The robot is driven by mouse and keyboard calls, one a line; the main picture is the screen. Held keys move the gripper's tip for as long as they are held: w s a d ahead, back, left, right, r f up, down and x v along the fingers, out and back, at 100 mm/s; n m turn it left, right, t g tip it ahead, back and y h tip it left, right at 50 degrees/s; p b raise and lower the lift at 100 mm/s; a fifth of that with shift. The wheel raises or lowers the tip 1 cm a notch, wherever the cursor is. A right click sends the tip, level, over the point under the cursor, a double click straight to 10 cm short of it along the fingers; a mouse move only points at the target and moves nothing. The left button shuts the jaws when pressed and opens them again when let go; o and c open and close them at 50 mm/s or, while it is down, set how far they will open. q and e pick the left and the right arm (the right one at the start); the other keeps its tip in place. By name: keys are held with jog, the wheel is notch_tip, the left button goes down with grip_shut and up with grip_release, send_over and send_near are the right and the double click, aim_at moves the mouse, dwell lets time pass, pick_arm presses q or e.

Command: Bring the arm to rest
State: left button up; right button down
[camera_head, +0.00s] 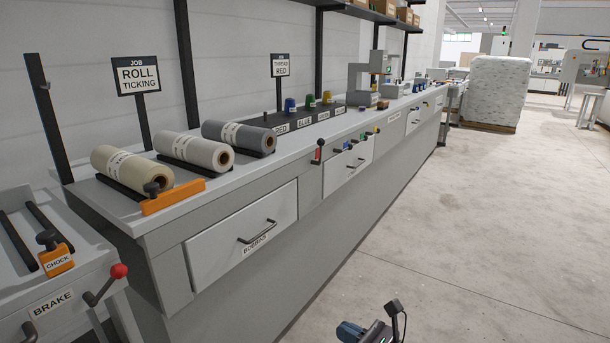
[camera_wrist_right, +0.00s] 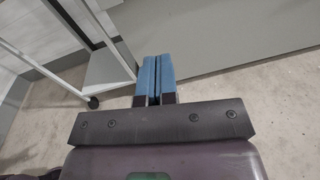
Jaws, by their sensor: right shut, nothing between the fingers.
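My right gripper (camera_head: 362,333) shows at the bottom edge of the head view, low over the floor and in front of the bench. In the right wrist view its two blue fingers (camera_wrist_right: 154,80) lie side by side, shut with nothing between them. It touches nothing that I can see. Most of the right arm is out of the head view. My left gripper is in neither view.
The long grey bench (camera_head: 330,240) runs along the wall with fabric rolls (camera_head: 190,152) and a BOBBINS drawer (camera_head: 245,222). A stand with a red-knobbed BRAKE lever (camera_head: 105,284) and orange chock (camera_head: 57,258) is at left. The floor (camera_head: 480,220) at right is clear.

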jog(key=s+d+f+m+h, duration=0.3)
jog(key=s+d+m, duration=0.3)
jog(key=s+m, duration=0.4)
jog(key=s+d+f+m+h, duration=0.25)
jog(key=s+d+m, duration=0.45)
jog(key=s+m, duration=0.35)
jog(key=s+d+f+m+h, duration=0.35)
jog(key=s+d+m, duration=0.25)
jog(key=s+m, duration=0.4)
jog(key=s+d+r+m+g+h, duration=0.25)
jog(key=s+m, duration=0.35)
jog(key=s, duration=0.6)
jog(key=shift+w+a+m+t, duration=0.55)
jog(key=shift+a+m+t, duration=0.3)
jog(key=shift+a+m, duration=1.65)
pick_arm(q)
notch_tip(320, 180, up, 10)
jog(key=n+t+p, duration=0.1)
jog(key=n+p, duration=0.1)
jog(key=p, duration=1.3)
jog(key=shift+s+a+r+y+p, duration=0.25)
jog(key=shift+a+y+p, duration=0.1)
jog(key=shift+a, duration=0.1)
pick_arm(e)
notch_tip(320, 180, up, 11)
jog(key=d+m+h, duration=0.1)
jog(key=d+m, duration=0.1)
jog(key=shift+s+f+t, duration=0.15)
jog(key=shift+s+t, duration=0.25)
